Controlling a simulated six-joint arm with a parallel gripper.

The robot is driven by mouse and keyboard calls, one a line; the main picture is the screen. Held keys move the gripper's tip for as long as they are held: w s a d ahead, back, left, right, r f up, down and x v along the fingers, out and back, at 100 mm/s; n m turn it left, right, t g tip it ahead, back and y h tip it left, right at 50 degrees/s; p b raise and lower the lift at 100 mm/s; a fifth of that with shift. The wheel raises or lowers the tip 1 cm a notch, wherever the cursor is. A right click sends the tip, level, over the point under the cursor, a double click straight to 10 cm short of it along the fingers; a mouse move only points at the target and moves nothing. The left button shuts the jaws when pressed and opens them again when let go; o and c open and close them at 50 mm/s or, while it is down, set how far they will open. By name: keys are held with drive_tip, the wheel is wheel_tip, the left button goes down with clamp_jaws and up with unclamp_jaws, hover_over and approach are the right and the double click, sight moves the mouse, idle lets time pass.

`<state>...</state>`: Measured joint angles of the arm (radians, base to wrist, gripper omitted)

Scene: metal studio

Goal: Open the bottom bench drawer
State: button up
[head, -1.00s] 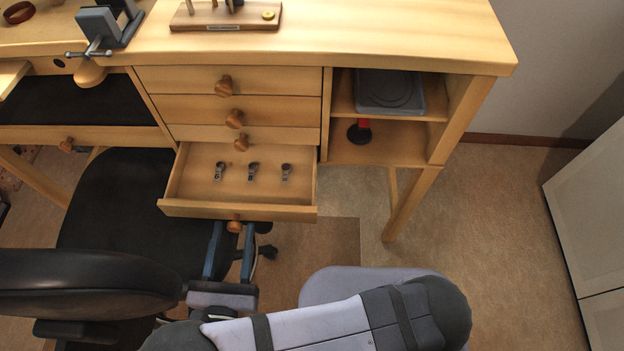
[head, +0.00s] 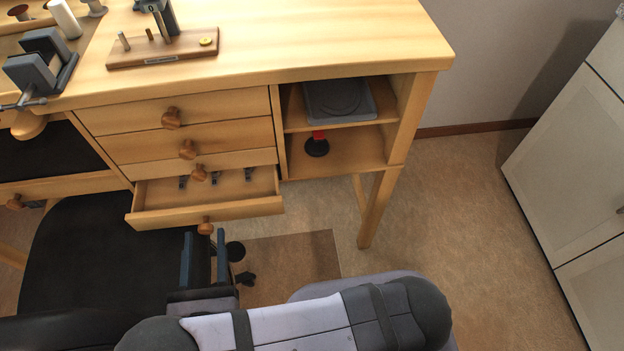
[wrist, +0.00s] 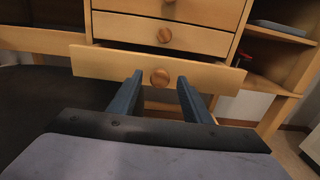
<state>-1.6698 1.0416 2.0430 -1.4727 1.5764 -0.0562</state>
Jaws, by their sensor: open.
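The bottom drawer (head: 208,215) of the wooden bench is pulled out, and several small dark metal pieces lie inside it. Its round wooden knob (head: 205,227) is on the front panel and also shows in the wrist view (wrist: 160,77). My gripper (head: 205,243) is open, with its two blue fingers pointing at the drawer front. In the wrist view my gripper (wrist: 158,85) has the knob between and just beyond its fingertips. I cannot tell whether either finger touches the drawer front.
Two shut drawers (head: 185,145) with knobs are above. An open shelf with a grey tray (head: 340,100) and a red and black item (head: 317,144) is to the right. A black chair seat (head: 90,260) is at the left. A white cabinet (head: 570,180) stands at the right.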

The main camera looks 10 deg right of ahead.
drive_tip(key=w+d+r+m+g+h+p, duration=0.2)
drive_tip(key=d+m+g+h+p, duration=0.3)
drive_tip(key=d+m+h, duration=0.8)
drive_tip(key=w+d+r+m+g+p, duration=0.1)
drive_tip(key=d+r+g, duration=0.2)
drive_tip(key=d, duration=0.3)
drive_tip(key=w+d+r+m+g+y+p, duration=0.1)
drive_tip(key=w+d+r+g, duration=0.1)
drive_tip(key=d+r+g, duration=0.2)
drive_tip(key=shift+w+d+r+y+p, duration=0.3)
drive_tip(key=shift+d+r+p, duration=0.15)
drive_tip(key=shift+d, duration=0.85)
